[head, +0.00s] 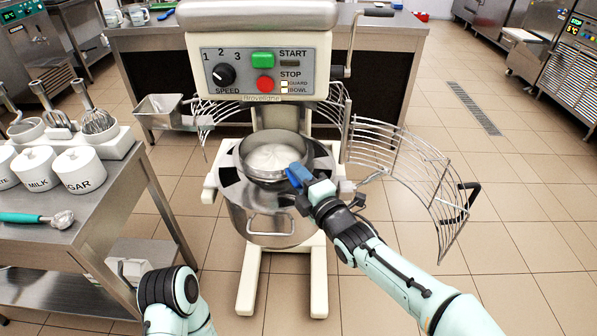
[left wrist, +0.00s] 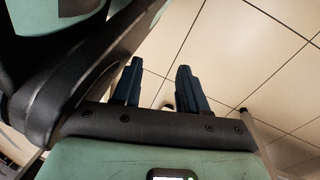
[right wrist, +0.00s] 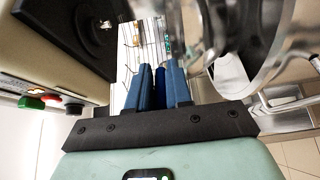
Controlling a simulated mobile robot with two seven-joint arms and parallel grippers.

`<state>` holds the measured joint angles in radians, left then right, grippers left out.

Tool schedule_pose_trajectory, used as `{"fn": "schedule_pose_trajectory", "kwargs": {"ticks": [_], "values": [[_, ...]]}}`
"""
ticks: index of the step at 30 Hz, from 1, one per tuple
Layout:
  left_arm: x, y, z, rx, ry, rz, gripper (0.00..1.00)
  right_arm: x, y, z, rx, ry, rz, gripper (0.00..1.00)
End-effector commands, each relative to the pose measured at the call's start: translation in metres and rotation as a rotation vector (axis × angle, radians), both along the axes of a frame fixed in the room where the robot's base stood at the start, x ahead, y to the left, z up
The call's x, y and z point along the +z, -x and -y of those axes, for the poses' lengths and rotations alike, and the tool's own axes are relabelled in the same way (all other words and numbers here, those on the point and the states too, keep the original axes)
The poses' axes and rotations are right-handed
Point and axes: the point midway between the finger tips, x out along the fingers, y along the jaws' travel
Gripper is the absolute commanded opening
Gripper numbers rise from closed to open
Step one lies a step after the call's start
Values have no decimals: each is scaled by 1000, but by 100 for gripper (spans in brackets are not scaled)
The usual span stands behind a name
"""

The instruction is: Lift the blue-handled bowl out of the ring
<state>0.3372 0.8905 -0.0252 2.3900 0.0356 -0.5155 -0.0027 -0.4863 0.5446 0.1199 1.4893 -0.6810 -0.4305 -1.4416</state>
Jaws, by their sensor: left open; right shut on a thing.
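In the right wrist view, the dark blue handle (right wrist: 160,88) is between the fingers, with shiny steel close by. My left gripper (left wrist: 158,84) is open and empty above floor tiles in the left wrist view; the head view shows only my left arm.
The mixer's control head (head: 264,72) overhangs just behind the bowl. Wire guard halves stand open, the right one (head: 400,160) near my right arm. A larger steel bowl (head: 262,228) hangs below the ring. A steel table (head: 100,210) with canisters stands left. Floor at right is clear.

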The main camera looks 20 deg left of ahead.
Motion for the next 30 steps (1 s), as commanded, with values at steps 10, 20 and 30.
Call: {"fn": "schedule_pose_trajectory", "kwargs": {"ticks": [10, 20, 30], "values": [[0, 1, 0, 1, 0, -2, 43, 4, 28, 11, 0, -6, 8, 0], [6, -6, 1, -1, -1, 22, 43, 5, 54, 22, -1, -6, 8, 0], [16, -18, 3, -5, -2, 60, 43, 5, 80, 33, -2, -7, 7, 0]]}}
